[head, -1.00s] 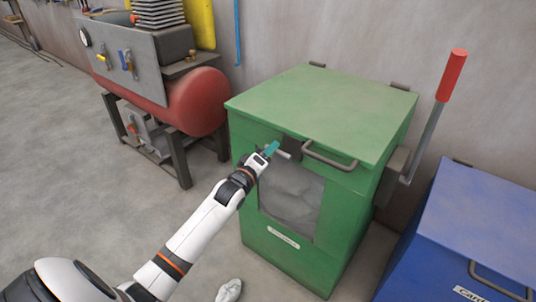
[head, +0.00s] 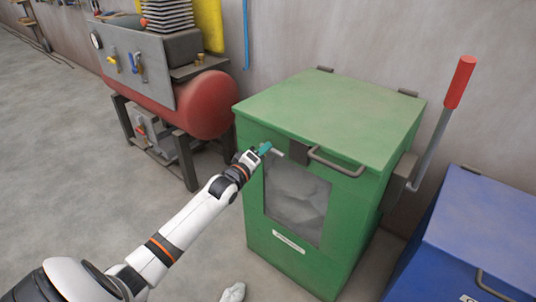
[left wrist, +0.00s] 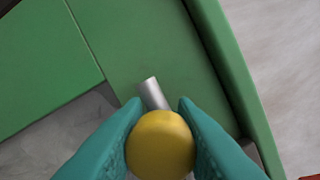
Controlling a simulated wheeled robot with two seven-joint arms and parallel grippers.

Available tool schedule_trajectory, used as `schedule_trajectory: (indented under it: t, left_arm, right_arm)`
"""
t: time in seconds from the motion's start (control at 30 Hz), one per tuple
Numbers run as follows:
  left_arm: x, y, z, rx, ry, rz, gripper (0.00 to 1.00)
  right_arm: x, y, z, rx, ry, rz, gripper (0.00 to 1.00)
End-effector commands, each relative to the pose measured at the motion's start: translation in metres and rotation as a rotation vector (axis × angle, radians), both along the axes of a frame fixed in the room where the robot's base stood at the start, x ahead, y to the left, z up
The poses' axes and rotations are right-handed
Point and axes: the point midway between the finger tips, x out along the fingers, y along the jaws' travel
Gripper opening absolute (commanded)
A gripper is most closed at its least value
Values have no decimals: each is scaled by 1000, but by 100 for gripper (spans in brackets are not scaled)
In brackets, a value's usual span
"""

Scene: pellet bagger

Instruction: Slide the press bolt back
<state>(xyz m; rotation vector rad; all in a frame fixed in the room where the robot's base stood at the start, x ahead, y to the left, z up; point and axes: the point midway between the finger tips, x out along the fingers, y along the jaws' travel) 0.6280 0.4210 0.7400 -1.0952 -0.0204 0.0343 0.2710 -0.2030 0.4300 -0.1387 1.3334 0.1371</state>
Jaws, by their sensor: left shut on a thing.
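The green press (head: 340,185) stands in the middle right of the head view, its lid (head: 330,112) closed. The silver bolt (head: 277,152) shows on its upper front, left of a dark bracket (head: 299,152). My left gripper (head: 265,148) is at the bolt's left end. In the left wrist view the teal fingers (left wrist: 160,130) are shut on the bolt's yellow knob (left wrist: 160,143). A silver rod of the bolt (left wrist: 153,92) shows beyond the knob. In the head view the fingers hide the knob. My right gripper is out of view.
A bent handle (head: 335,162) sticks out at the lid's front edge. A red-gripped lever (head: 460,82) rises at the press's right side. A blue box (head: 480,235) stands close on the right. A red tank (head: 205,105) stands behind left, with open floor before it.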

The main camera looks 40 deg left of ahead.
Motion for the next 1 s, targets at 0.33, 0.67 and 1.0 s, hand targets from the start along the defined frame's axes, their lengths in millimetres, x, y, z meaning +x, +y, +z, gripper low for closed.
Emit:
schedule_trajectory:
  t: [0.33, 0.67, 1.0]
  left_arm:
    - [0, 3, 2, 4, -2, 6, 47]
    - [-6, 1, 1, 2, 0, 4, 47]
    - [-69, -1, 1, 3, 3, 5, 47]
  right_arm:
    - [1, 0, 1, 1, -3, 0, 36]
    - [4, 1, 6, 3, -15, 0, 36]
    - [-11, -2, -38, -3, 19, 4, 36]
